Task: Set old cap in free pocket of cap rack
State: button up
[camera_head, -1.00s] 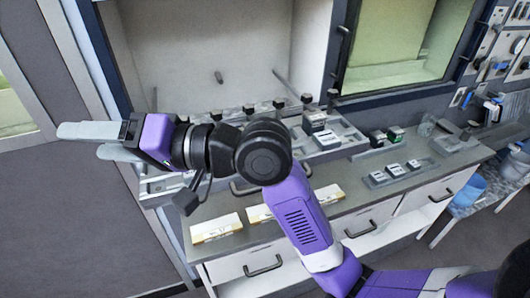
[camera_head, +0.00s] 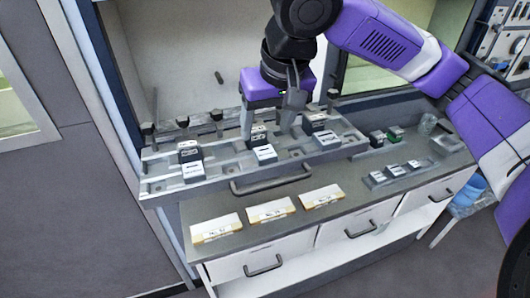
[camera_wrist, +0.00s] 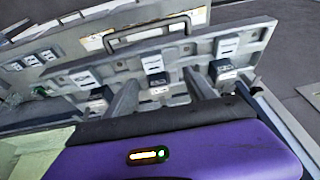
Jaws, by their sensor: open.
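My gripper (camera_head: 268,118) is open, pointing down over the long grey tray. Its fingers also show in the wrist view (camera_wrist: 161,95). Between and behind the fingers is a dark, white-labelled block (camera_head: 258,138), partly hidden; a similar block (camera_head: 265,154) sits just in front. I see no cap held. A small grey rack (camera_head: 372,186) on the counter at right holds three white-topped pieces (camera_head: 396,170); its right end looks bare. I cannot tell which piece is the old cap, or be sure that this is the cap rack.
The long tray (camera_head: 222,168) holds further block pairs at left (camera_head: 191,160) and right (camera_head: 320,130). Dark knobs line its back edge. Three label cards (camera_head: 270,210) lie in front. The open chamber is behind.

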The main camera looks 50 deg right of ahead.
aim_at(265, 152)
jog(key=b+x, duration=0.2)
jog(key=x, duration=0.1)
jog(key=b+x, duration=0.3)
jog(key=d+b+x, duration=0.1)
jog(key=b+x, duration=0.2)
jog(key=shift+s+d+f, duration=0.15)
jog(key=shift+s+f, duration=0.15)
jog(key=shift+f, duration=0.1)
jog(key=shift+c, duration=0.2)
grip_shut()
notch_tip(265, 152, up, 6)
jog(key=p, duration=0.5)
jog(key=shift+r+p, duration=0.1)
jog(key=shift+p, duration=0.2)
notch_tip(265, 152, up, 3)
jog(key=shift+f+p, duration=0.1)
jog(key=shift+p, duration=1.1)
